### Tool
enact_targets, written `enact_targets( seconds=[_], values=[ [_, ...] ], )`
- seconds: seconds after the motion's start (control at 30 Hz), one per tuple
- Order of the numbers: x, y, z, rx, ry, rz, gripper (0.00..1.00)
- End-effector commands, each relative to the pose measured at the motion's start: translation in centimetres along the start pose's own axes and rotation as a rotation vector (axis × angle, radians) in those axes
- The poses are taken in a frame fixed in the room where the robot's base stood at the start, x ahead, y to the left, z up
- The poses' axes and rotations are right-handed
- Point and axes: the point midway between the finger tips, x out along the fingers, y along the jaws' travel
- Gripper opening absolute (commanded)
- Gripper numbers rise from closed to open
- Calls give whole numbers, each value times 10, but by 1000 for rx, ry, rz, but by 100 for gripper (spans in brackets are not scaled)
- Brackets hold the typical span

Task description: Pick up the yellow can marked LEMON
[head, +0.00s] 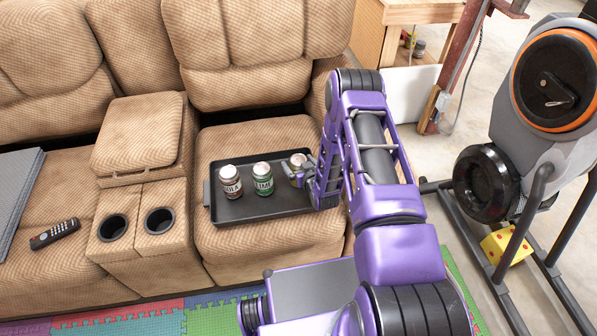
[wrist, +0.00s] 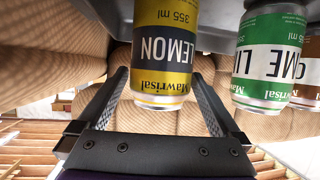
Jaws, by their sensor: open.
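The yellow can marked LEMON (wrist: 163,48) stands on a dark tray (head: 232,212) on the seat. In the wrist view it appears upside down, with its black LEMON band facing me. In the head view the can (head: 298,160) is partly hidden by my gripper (head: 305,178). In the wrist view my gripper (wrist: 161,82) is open, with one finger on each side of the can's near end. I cannot tell whether either finger touches it.
A green LIME can (head: 263,179) and a brown COLA can (head: 230,182) stand left of it on the tray. The LIME can (wrist: 268,55) is close beside one finger. A console with cup holders (head: 160,220) lies left; an exercise bike (head: 535,130) stands right.

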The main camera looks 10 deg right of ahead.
Motion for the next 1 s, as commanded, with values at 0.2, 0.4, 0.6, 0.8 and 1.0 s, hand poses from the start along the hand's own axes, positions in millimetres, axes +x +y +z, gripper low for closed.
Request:
enact_targets(
  seconds=[0.2,0.4,0.6,0.8,1.0],
  values=[
    [0,0,0,0,0,0,77],
    [-1,0,0,0,0,0,41],
    [-1,0,0,0,-1,0,5],
    [0,0,-1,0,2,0,0],
    [-6,0,-16,0,4,0,0]
  ],
)
